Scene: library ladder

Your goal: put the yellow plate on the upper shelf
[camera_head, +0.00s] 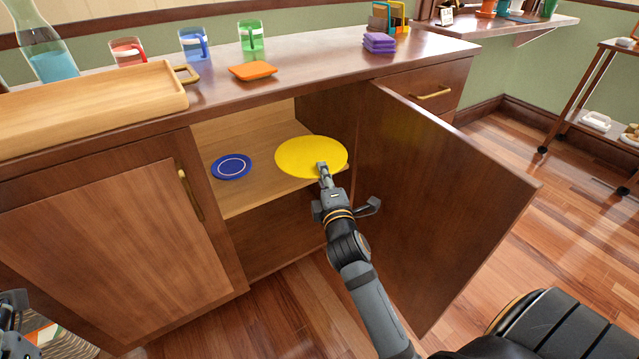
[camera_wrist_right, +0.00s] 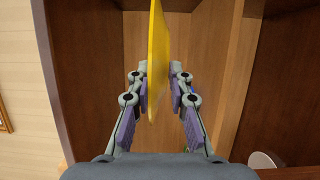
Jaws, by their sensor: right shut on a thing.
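The yellow plate (camera_head: 308,155) is a flat round disc at the mouth of the open cabinet, over the front of the upper shelf (camera_head: 247,199). My right gripper (camera_head: 322,168) is shut on the plate's near edge. In the right wrist view the plate (camera_wrist_right: 158,60) shows edge-on between the two fingers of the right gripper (camera_wrist_right: 158,92). Whether the plate touches the shelf I cannot tell. A dark blue plate (camera_head: 231,167) lies on the shelf to the left. Of my left arm only a small part (camera_head: 12,305) shows at the lower left; its fingers are out of sight.
The open cabinet door (camera_head: 450,200) stands right of my right arm. A closed door (camera_head: 110,250) is at left. The counter above holds a wooden tray (camera_head: 90,108), an orange dish (camera_head: 252,71), several cups and purple coasters (camera_head: 379,43).

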